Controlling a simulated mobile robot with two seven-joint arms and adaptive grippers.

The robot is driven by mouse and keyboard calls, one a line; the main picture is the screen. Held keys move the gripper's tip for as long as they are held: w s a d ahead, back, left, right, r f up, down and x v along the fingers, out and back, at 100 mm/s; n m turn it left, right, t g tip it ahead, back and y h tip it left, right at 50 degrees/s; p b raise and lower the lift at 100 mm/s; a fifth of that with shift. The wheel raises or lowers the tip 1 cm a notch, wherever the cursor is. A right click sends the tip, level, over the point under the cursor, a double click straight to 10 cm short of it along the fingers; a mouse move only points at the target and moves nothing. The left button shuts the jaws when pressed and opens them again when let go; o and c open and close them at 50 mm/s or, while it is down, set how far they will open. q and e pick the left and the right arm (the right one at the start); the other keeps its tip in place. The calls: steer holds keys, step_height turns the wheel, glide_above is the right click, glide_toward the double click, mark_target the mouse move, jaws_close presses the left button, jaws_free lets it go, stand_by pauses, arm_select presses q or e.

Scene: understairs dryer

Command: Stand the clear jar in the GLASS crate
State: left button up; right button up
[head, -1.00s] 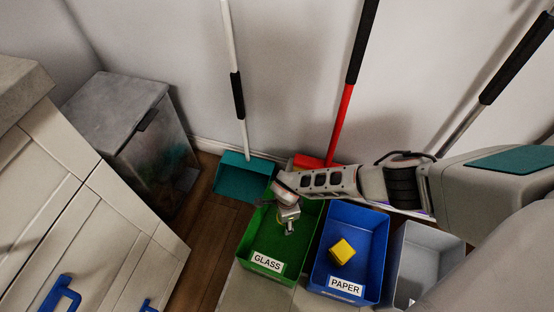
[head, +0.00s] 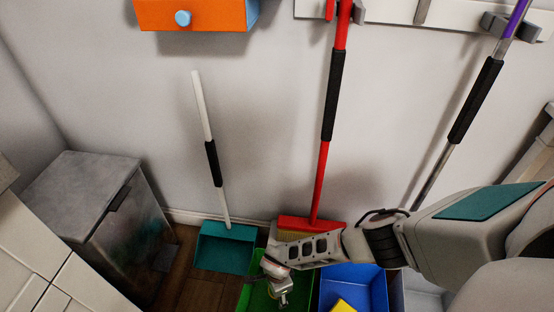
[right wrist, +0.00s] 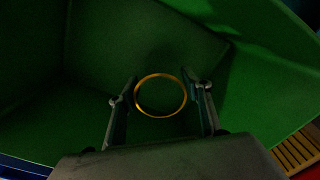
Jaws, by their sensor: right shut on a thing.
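The green crate (head: 257,298) is at the bottom of the head view, cut off by the frame edge; its GLASS label is out of sight now. My right gripper (head: 282,297) reaches down into it. In the right wrist view, my right gripper (right wrist: 161,98) is shut on the clear jar (right wrist: 160,96), which shows mainly as an amber ring between the two fingers. Green walls surround it there. I cannot tell whether the jar's base touches the crate floor. My left gripper is not in view.
The blue crate (head: 358,280), holding a yellow block (head: 342,305), stands right of the green one, with a grey crate (head: 424,294) beyond. A teal dustpan (head: 225,247) and red broom (head: 312,223) are behind. A metal bin (head: 92,220) stands left.

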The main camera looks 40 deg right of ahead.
steer(key=shift+f, duration=0.5)
steer(key=o, duration=1.3)
steer(key=shift+r, duration=0.1)
steer(key=shift+r, duration=5.95)
